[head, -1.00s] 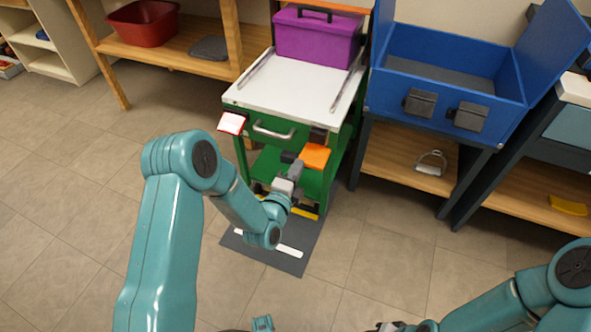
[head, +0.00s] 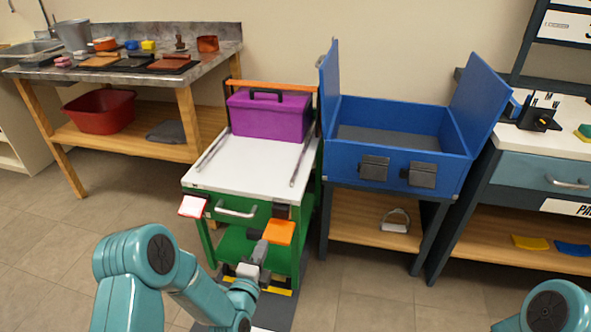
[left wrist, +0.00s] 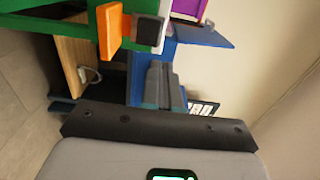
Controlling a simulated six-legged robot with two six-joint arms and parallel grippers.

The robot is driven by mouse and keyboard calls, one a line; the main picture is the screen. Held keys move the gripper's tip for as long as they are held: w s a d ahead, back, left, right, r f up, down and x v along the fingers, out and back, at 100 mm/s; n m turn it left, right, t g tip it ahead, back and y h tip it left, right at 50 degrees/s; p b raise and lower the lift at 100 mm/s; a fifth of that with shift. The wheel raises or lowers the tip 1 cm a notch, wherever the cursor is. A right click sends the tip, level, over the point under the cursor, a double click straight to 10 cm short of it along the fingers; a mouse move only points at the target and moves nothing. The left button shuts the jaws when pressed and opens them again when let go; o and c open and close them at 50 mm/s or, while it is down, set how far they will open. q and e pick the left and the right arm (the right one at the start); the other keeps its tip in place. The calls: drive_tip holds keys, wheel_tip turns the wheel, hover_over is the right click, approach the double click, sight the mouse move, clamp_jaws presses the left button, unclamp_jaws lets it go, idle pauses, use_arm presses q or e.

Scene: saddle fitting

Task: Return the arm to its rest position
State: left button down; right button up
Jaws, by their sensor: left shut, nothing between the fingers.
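My left arm comes in from the lower left in the head view. Its gripper (head: 261,252) is shut and empty, in front of the green cart (head: 228,243) near an orange block-like part (head: 279,232). In the left wrist view the shut fingers (left wrist: 160,82) point toward the blue box and shelf area. The orange part (left wrist: 109,30) shows at the upper left there, on the green cart. Whether the gripper touches the cart cannot be told. Only a joint of my right arm shows at the lower right of the head view; its gripper is out of the picture.
The cart's white top (head: 252,163) bears a purple toolbox (head: 268,117). A blue open box (head: 395,155) stands on a stand to its right, with a metal stirrup (head: 395,221) below. A workbench (head: 215,62) is at the left. Floor at the left (head: 45,235) is clear.

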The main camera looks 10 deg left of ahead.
use_arm(q)
drive_tip(key=s+d+f+n+g+h, duration=0.2)
drive_tip(key=s+d+f+n+g, duration=0.2)
drive_tip(key=s+f+n+g, duration=0.7)
drive_tip(key=s+d+f+n+g, duration=0.1)
drive_tip(key=s+f+n+g, duration=0.15)
drive_tip(key=s, duration=0.35)
drive_tip(key=s+d+f+n+g+h, duration=0.1)
drive_tip(key=s+f+n+g, duration=0.1)
drive_tip(key=s+n, duration=0.35)
drive_tip(key=s+d+f+n+g, duration=0.1)
drive_tip(key=s+f+n+g, duration=0.1)
drive_tip(key=s, duration=0.6)
wheel_tip(320, 180, up, 22)
drive_tip(key=p, duration=2.1)
drive_tip(key=shift+w+d+m+p, duration=0.2)
drive_tip(key=shift+w+m+p, duration=0.1)
drive_tip(key=shift+w+p, duration=0.1)
